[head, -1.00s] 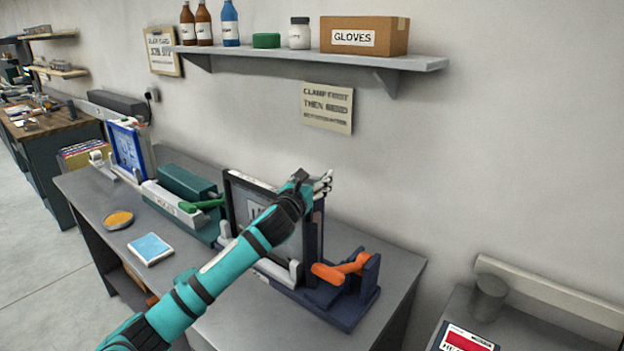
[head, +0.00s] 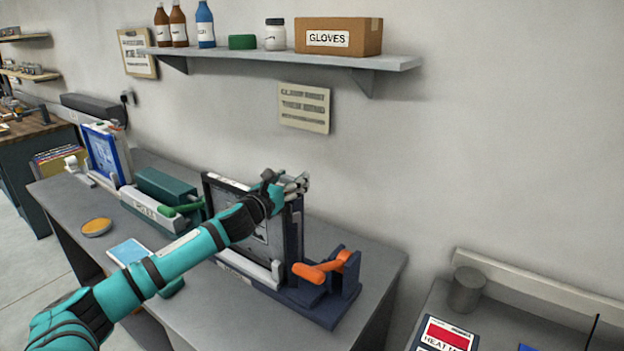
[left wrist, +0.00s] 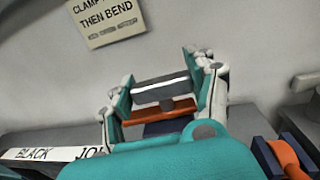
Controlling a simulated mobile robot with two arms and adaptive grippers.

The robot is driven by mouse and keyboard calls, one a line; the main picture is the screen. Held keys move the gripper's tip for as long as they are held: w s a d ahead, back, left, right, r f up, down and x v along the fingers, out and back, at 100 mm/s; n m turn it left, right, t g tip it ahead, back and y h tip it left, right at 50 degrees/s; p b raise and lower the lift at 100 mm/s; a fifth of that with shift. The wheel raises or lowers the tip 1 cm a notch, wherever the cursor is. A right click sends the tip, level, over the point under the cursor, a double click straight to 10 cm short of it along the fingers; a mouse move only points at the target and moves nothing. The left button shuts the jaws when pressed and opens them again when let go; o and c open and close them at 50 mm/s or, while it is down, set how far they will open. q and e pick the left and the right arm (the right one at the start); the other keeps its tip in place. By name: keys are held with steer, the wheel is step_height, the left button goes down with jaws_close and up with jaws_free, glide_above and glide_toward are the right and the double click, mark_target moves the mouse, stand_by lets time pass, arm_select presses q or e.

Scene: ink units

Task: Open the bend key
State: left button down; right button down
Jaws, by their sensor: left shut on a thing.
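The bending unit is a dark blue base (head: 322,310) on the bench with a framed black panel (head: 231,206) standing on it. An orange lever (head: 322,269) is at its right end and also shows in the left wrist view (left wrist: 288,158). My left gripper (head: 288,184) is at the panel's upper right corner. In the left wrist view, my left gripper's fingers (left wrist: 163,95) close around an orange-brown bar (left wrist: 160,111), with a grey strip above it. Whether this bar is the bend key cannot be told. My right gripper is not in view.
A green unit (head: 170,187) with a green lever and a blue framed panel (head: 102,153) stand left on the bench. A shelf (head: 290,58) with bottles and a gloves box hangs above. A heater pad (head: 447,336) lies on the right bench.

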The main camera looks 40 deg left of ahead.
arm_select(q)
steer(key=shift+a+m+h, duration=0.15)
steer(key=shift+m+h, duration=0.25)
steer(key=shift+h, duration=0.1)
steer(key=shift+m+h, duration=0.3)
steer(key=shift+h, duration=0.3)
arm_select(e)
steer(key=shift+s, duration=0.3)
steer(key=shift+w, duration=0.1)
arm_select(q)
steer(key=shift+c, duration=2)
jaws_free()
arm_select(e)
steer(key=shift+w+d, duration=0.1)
